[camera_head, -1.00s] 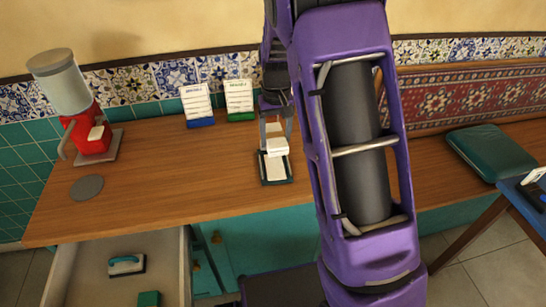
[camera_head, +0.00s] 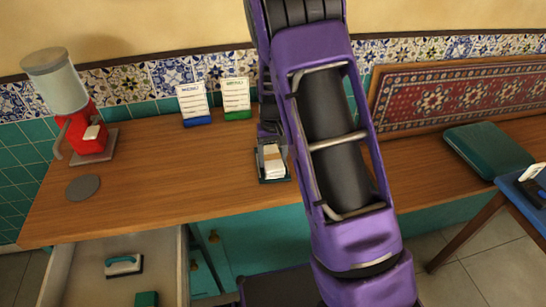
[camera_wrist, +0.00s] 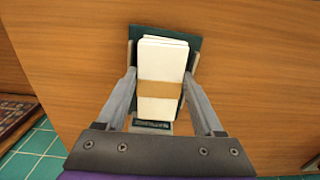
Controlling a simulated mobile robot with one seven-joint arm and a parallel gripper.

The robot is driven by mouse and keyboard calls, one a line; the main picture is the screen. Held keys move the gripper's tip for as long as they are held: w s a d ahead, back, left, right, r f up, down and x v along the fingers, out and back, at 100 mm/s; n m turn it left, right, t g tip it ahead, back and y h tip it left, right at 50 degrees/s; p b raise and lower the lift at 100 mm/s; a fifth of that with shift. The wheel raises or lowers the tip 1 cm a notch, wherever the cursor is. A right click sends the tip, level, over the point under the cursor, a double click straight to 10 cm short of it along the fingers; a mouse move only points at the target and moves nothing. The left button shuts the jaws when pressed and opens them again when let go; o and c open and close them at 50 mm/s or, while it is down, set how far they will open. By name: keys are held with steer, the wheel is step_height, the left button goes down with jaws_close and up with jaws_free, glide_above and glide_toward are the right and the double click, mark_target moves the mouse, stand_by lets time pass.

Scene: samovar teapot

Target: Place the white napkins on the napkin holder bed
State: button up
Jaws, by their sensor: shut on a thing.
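The white napkins (camera_wrist: 160,101) are a stack with a tan band around it. In the wrist view they lie between the two fingers of my gripper (camera_wrist: 160,85), which is shut on them. In the head view the napkins (camera_head: 272,163) are low at the dark green napkin holder (camera_head: 275,180), over its bed. In the wrist view the holder's green edge (camera_wrist: 196,32) shows behind and beside the stack. I cannot tell whether the napkins touch the bed. My arm stands just right of the holder in the head view.
Two menu cards, with a blue base (camera_head: 197,121) and a green base (camera_head: 237,114), stand at the wall. A red dispenser (camera_head: 84,135) and grey disc (camera_head: 83,187) are at left. Below is an open drawer (camera_head: 72,279). The wooden counter (camera_head: 170,165) is clear left of the holder.

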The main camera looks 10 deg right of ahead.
mark_target(273, 160)
steer(key=o, duration=1.4)
step_height(273, 160, up, 12)
steer(key=shift+r+p, duration=0.15)
steer(key=shift+p, duration=0.5)
